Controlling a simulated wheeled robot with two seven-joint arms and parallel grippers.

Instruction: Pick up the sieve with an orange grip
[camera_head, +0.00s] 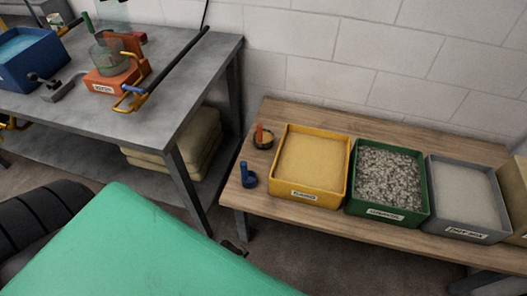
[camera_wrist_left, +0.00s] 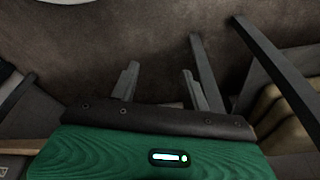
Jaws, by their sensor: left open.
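The small round sieve with an orange-red grip (camera_head: 264,142) sits on the wooden bench at its left end, near the back, with its grip standing up. A similar one with a blue grip (camera_head: 250,182) stands in front of it, near the bench's left edge. My left gripper (camera_wrist_left: 160,70) shows in the left wrist view with its two fingers apart and nothing between them. Neither sieve can be made out in that view. In the head view my green arm covers the lower left, and the left gripper's fingers are not clear. My right gripper is not in view.
The wooden bench (camera_head: 236,199) also holds a yellow bin of sand (camera_head: 319,202), a green bin of gravel (camera_head: 421,213) and a grey bin (camera_head: 470,236). A grey metal table (camera_head: 180,104) with an orange scale and blue bin stands left, with a gap between.

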